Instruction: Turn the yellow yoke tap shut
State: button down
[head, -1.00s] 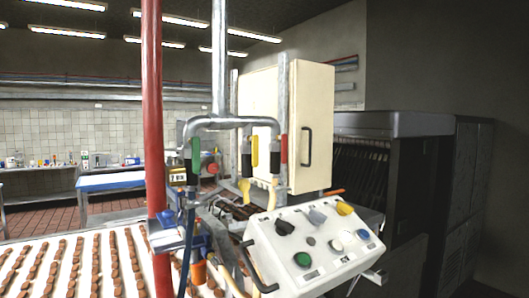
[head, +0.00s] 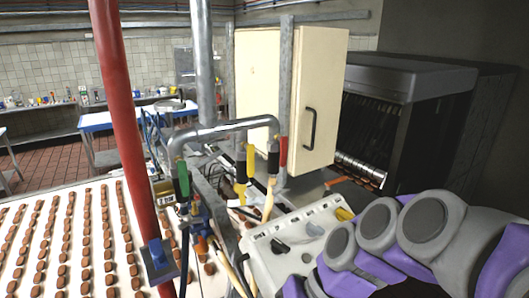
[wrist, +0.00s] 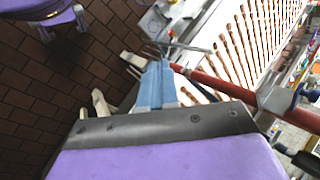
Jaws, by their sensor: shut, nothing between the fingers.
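The yellow yoke tap (head: 250,160) is on the middle hose drop below the grey arched pipe (head: 222,129) in the head view. Its yellow handle stands upright along the pipe. A green handle (head: 183,180) is on the left drop and a red one (head: 283,151) on the right drop. My gripper (wrist: 158,70) shows in the wrist view, its blue fingers together and empty, above the tiled floor and apart from the taps. In the head view my arm fills the lower right and the gripper is out of frame. I cannot make out the yellow tap in the wrist view.
A red post (head: 122,130) stands left of the taps, beside a white conveyor (head: 50,225) with rows of brown pieces. A white control panel (head: 270,262) sits in front, partly behind my arm. A cream cabinet (head: 265,75) and a dark machine (head: 410,75) stand behind.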

jog(key=w+a+r+y, duration=0.1)
jog(key=w+r+y, duration=0.35)
jog(key=w, duration=0.25)
jog(key=m+t+y, duration=0.3)
jog(key=t+y, duration=0.2)
jog(key=y, duration=0.2)
send_near(249, 159)
jog(key=w+d+f, duration=0.1)
jog(key=d+f, duration=0.2)
jog(key=d, duration=0.1)
jog(key=shift+h, duration=0.25)
jog(key=a, duration=0.3)
jog(key=w+a+p, duration=0.1)
jog(key=a, duration=0.2)
jog(key=w+a+p, duration=0.1)
jog(key=a, duration=0.2)
jog(key=shift+a, duration=0.2)
jog(key=shift+d, duration=0.25)
